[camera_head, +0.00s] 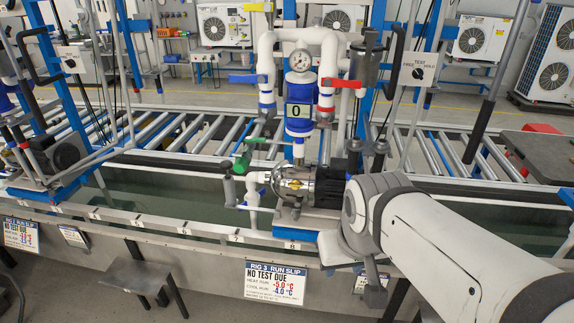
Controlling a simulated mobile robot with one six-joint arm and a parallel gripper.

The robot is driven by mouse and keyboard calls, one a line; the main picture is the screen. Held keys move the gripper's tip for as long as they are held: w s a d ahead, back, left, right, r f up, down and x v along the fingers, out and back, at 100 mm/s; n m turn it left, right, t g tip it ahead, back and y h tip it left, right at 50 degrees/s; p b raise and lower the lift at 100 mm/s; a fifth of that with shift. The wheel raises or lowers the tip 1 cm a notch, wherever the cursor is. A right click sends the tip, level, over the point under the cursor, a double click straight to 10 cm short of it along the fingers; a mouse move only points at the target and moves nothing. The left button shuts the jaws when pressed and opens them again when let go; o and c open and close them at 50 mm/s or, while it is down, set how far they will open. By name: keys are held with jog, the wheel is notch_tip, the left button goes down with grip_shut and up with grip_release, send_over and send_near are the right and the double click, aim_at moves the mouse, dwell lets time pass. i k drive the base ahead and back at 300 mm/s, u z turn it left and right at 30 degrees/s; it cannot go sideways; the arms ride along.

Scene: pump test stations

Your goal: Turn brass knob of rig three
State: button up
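Rig three stands in the middle, above the sign "RIG 3 RUN SLIP" (275,283). Its pump (294,184) has a shiny metal body with a yellowish brass-coloured patch; I cannot make out a separate brass knob there. White pipes rise above it with a round gauge (300,60), a blue lever (246,78), a red lever (340,83) and a green handle (243,161). My arm reaches in from the lower right, its wrist just right of the pump.
A "TEST" switch box (418,70) is right of the pipes. A dark cylinder (369,65) hangs close to the red lever. Another rig (58,155) stands at the left. A small grey step (140,274) juts out in front. Rollers (440,155) run behind the trough.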

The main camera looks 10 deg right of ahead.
aim_at(295, 185)
jog(key=z, duration=0.05)
jog(key=i, duration=0.9)
jog(key=u, duration=0.1)
